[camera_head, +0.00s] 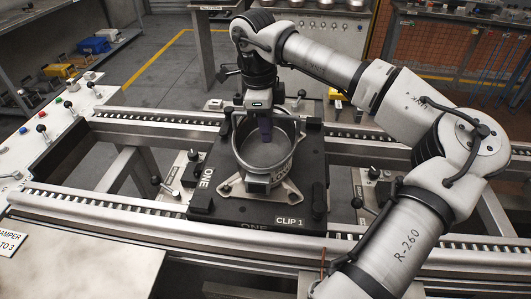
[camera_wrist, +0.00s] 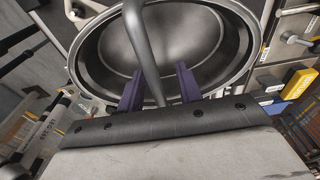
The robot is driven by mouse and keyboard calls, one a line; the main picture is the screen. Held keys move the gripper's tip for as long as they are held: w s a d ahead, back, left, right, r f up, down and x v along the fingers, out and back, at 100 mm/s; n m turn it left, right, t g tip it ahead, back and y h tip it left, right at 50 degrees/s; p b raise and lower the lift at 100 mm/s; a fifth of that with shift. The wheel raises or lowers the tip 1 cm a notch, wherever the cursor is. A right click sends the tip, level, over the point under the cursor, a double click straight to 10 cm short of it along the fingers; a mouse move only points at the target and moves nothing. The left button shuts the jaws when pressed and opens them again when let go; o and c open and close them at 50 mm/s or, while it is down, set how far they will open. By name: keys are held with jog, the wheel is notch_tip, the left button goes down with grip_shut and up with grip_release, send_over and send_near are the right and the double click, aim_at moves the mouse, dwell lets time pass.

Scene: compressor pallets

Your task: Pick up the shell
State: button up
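The shell (camera_head: 263,156) is an open, round grey metal vessel. It stands upright on the dark pallet (camera_head: 245,212) labelled CLIP 1. In the wrist view, the shell (camera_wrist: 236,48) shows its rim and dark hollow inside, with a curved metal bail handle (camera_wrist: 144,45) across it. My gripper (camera_head: 264,122) points down at the shell from above. In the wrist view, the purple fingers of my gripper (camera_wrist: 159,88) are apart, one on each side of the handle, with gaps visible. Whether either finger touches the handle cannot be told.
Roller conveyor rails (camera_head: 90,208) run in front of and behind the pallet. A control panel (camera_head: 50,140) with buttons and levers stands at left. Small levers (camera_head: 168,188) flank the pallet. Shelves (camera_head: 48,50) and a back workbench (camera_head: 325,35) stand farther off.

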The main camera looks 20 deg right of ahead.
jog(key=shift+c, duration=0.2)
grip_shut()
jog(key=shift+f, duration=0.1)
dwell(1.2)
